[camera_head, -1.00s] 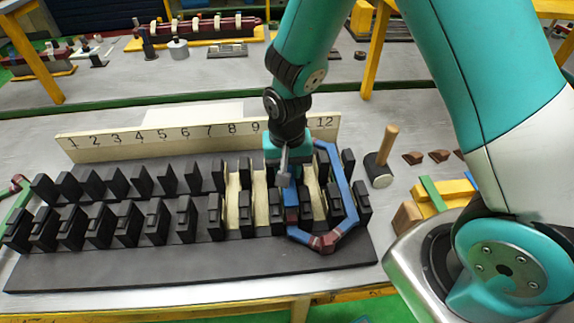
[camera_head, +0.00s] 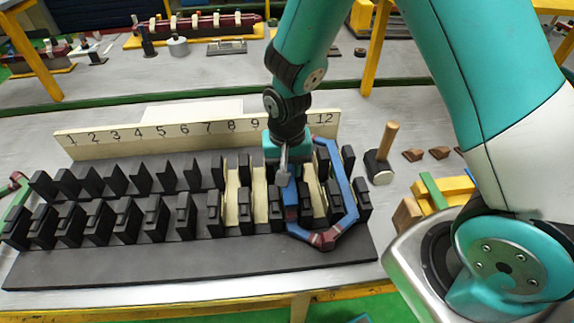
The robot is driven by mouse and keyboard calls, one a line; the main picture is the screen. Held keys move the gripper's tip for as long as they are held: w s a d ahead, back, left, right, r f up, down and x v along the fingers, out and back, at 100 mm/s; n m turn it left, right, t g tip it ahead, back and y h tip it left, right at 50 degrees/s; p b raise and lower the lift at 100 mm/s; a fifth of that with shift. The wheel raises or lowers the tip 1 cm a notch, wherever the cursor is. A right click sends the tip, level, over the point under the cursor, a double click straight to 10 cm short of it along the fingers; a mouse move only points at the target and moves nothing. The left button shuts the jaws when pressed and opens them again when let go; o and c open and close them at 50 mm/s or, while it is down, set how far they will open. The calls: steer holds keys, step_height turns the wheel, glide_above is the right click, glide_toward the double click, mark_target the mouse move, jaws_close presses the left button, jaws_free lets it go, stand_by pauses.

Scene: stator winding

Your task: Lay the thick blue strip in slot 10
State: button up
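A stator block with black teeth (camera_head: 128,222) and slots between them lies on the table. Behind it stands a cream number board (camera_head: 160,135); 10 and 11 are hidden by my arm. The thick blue strip (camera_head: 348,190) is a bent loop with a dark red joint (camera_head: 325,240) at its front. My gripper points down at that left side. Its fingers are small and partly hidden, so their grip is unclear.
A mallet (camera_head: 381,165) stands right of the block. Yellow blocks and a green strip (camera_head: 432,195) lie further right, close to my arm. Cream liners (camera_head: 232,195) fill some slots. The slots at left are empty.

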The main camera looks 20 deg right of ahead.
steer(key=shift+f+b, duration=0.45)
steer(key=shift+f, duration=0.25)
steer(key=shift+s+f+b, duration=0.1)
steer(key=shift+f+b, duration=0.35)
steer(key=shift+f, duration=0.25)
stand_by(0.5)
steer(key=o, duration=0.9)
steer(key=shift+o, duration=0.2)
steer(key=shift+r, duration=0.2)
steer(key=shift+r+p, duration=0.75)
steer(key=shift+p, duration=0.05)
